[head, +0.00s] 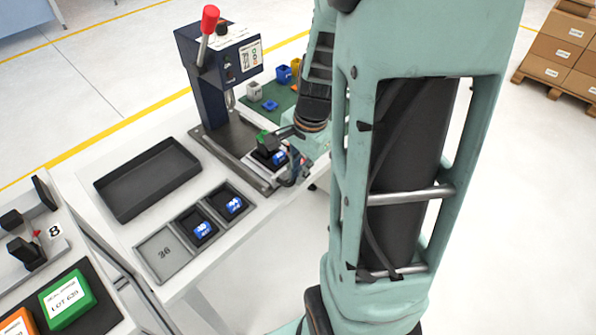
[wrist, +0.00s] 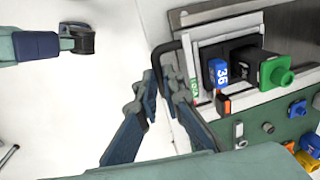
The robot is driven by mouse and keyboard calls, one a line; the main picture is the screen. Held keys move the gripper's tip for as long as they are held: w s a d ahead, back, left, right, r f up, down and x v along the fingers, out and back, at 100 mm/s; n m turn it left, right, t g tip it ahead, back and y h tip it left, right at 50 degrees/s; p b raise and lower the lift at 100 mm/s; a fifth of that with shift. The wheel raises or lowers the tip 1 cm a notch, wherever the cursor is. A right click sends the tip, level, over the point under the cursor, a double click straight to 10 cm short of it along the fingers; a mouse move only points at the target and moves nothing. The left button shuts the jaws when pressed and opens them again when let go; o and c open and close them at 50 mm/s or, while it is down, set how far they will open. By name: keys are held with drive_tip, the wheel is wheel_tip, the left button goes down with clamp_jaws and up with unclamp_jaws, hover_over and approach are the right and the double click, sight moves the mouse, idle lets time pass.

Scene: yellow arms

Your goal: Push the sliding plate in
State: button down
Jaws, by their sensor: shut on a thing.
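The sliding plate (wrist: 208,104) is a light plate at the base of the dark blue press (head: 222,75). A blue block marked 36 (wrist: 218,73) sits on it, beside a black fixture with a green round-ended part (wrist: 276,73). In the head view the plate (head: 262,172) is partly hidden by my gripper (head: 292,166). In the wrist view my gripper (wrist: 164,84) is shut on the black handle (wrist: 160,58) at the plate's outer edge. How far the plate sits out of the press is hard to tell.
An empty black tray (head: 148,207) lies left of the press. A compartment tray (head: 163,257) has an empty place marked 36 and two blue blocks. A green mat (head: 279,95) with small coloured parts lies behind the plate. The press lever has a red knob (head: 210,18).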

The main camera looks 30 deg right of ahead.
sight(260, 139)
drive_tip(key=w+a, duration=0.1)
drive_tip(key=w, duration=0.3)
drive_tip(key=w+a+p, duration=0.1)
drive_tip(key=w+a, duration=0.1)
drive_tip(key=w, duration=0.2)
drive_tip(key=w+a+p, duration=0.1)
drive_tip(key=w, duration=0.3)
drive_tip(key=shift+w+a+r, duration=0.1)
drive_tip(key=shift+a, duration=0.05)
drive_tip(key=c, duration=2)
unclamp_jaws()
drive_tip(key=shift+w, duration=0.1)
drive_tip(key=shift+c, duration=0.2)
drive_tip(key=r, duration=0.4)
drive_tip(key=s+r, duration=0.1)
drive_tip(key=r, duration=0.2)
drive_tip(key=s+r, duration=0.1)
drive_tip(key=r, duration=0.3)
drive_tip(key=shift+s+d+r, duration=0.1)
drive_tip(key=shift+d+r, duration=0.25)
